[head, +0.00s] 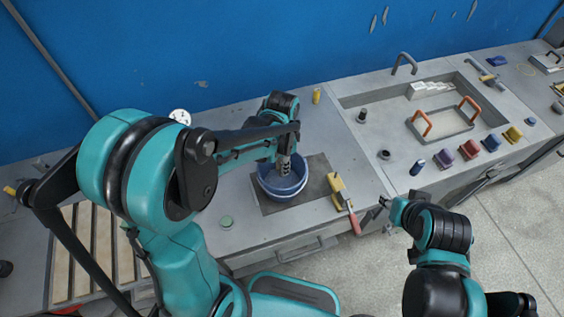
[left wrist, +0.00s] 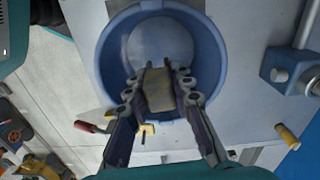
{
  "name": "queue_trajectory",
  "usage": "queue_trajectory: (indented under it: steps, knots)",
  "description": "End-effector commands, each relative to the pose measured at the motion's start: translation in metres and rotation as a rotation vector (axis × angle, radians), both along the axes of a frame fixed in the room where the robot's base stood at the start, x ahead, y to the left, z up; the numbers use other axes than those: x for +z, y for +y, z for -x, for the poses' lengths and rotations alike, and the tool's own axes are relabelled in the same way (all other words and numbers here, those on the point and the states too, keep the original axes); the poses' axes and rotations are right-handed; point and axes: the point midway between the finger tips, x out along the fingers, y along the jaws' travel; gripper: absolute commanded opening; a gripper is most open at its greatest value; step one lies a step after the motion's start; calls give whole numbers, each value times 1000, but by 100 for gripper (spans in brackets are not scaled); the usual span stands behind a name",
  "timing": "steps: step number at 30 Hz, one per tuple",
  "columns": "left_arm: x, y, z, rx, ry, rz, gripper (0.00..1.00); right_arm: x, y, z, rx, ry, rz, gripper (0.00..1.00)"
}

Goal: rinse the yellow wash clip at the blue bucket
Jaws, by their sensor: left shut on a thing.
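The blue bucket (head: 283,185) stands on a dark mat on the grey counter in the head view. It fills the upper middle of the left wrist view (left wrist: 219,62), with a pale round area inside it. My left gripper (head: 286,168) reaches down over the bucket. In the left wrist view its fingers (left wrist: 159,85) are shut on the yellow wash clip (left wrist: 159,92), which is held over or inside the bucket; the exact depth is unclear. The clip is hidden in the head view. My right gripper (head: 385,201) is off the counter's front edge, too small to read.
A yellow block (head: 335,182) and a red-handled tool (head: 353,217) lie right of the bucket. A green disc (head: 226,222) lies to its left. A sink with an orange-handled frame (head: 442,122) and several coloured blocks (head: 468,150) are at the right.

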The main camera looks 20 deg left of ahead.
Motion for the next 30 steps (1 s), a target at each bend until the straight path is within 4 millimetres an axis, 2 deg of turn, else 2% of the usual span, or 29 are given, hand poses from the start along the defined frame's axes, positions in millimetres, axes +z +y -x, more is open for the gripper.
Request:
queue_trajectory:
  steps: [1, 18, 24, 30]
  knots:
    - [-9, 0, 0, 0, 0, 0, 0, -8, 0, 0, 0, 0, 0, 40]
    - [-68, 0, 0, 0, 0, 0, 0, -52, 0, 0, 0, 0, 0, 40]
    - [-80, 0, 0, 0, 0, 0, 0, -61, 0, 0, 0, 0, 0, 40]
    - [-84, 0, 0, 0, 0, 0, 0, -64, 0, 0, 0, 0, 0, 40]
